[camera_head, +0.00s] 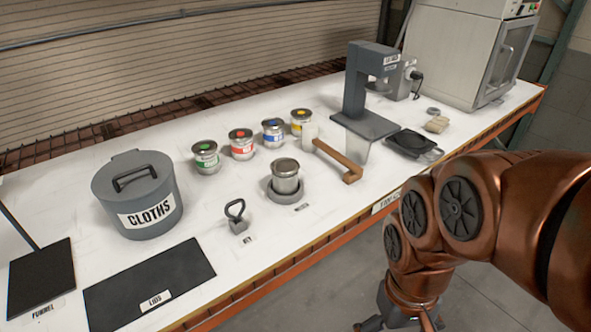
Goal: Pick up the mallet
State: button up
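A wooden L-shaped tool (338,160), which looks like the mallet, lies on the white bench top right of the middle. Its long bar slants down to the right and ends in a short wooden crosspiece near the front edge. A pale block stands against its far end; I cannot tell if it belongs to the tool. My gripper (400,325) is low at the bottom edge, in front of the bench and below its top, well apart from the tool. Its fingertips are cut off by the frame, so its opening is hidden.
Several paint cans (241,144) stand behind the tool. A metal can (285,178) in a grey ring holder is to its left. A grey stand (362,90) and a black pan (411,143) are to its right. A CLOTHS bin (138,190) stands left. An orange beam (300,262) edges the bench.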

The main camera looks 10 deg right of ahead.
aim_at(312, 142)
jog(key=z, duration=0.05)
jog(key=k, duration=0.45)
jog(key=u, duration=0.75)
jog(key=i, duration=0.9)
jog(key=u, duration=0.35)
